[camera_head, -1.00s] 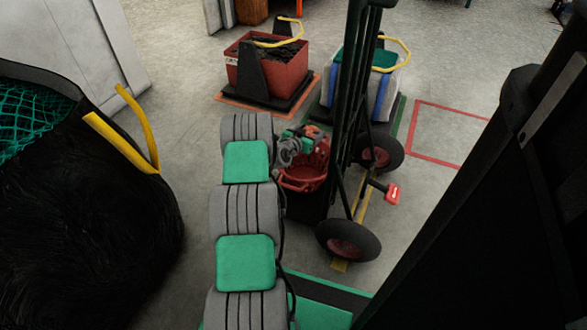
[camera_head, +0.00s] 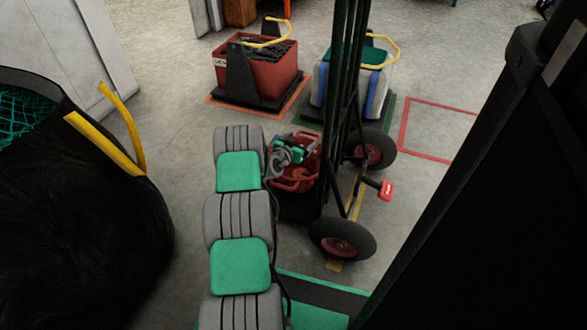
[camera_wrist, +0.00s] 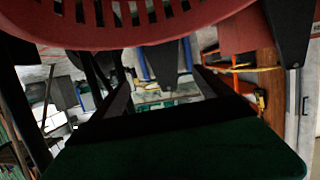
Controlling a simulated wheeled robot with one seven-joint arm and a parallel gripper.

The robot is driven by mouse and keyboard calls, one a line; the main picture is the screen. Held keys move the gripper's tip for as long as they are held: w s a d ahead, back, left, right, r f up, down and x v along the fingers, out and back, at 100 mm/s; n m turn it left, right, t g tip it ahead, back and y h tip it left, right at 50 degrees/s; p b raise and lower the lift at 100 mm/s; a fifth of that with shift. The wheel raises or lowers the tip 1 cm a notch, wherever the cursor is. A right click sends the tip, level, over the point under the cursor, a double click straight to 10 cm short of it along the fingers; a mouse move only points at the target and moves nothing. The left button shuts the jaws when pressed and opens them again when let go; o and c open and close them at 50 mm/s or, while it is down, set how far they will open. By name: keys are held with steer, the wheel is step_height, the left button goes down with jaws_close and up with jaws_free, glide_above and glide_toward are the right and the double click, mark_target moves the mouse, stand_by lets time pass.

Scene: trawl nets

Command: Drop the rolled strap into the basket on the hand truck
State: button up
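The red slotted basket (camera_head: 300,180) sits low on the front of the black hand truck (camera_head: 342,110). My gripper (camera_head: 283,154) is at the basket's near left side, close over its rim, at the end of my grey and green arm. In the wrist view the basket's slotted red wall (camera_wrist: 150,22) fills the top, very near. There my gripper's two dark fingers (camera_wrist: 158,80) stand apart with only background showing between them. I cannot make out the rolled strap in either view. Much of the basket's inside is hidden by my arm and the small parts there.
The hand truck has two wheels (camera_head: 342,238) on the right. A red crate (camera_head: 255,70) and a white-and-blue container (camera_head: 345,85) stand behind. A black bag with green net (camera_head: 70,200) is at the left. Floor is free around the red outlined square (camera_head: 435,130).

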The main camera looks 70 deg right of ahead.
steer(key=shift+a, duration=0.1)
steer(key=p+v, duration=0.3)
steer(key=v, duration=0.4)
steer(key=shift+a+r, duration=0.1)
steer(key=shift+a, duration=0.2)
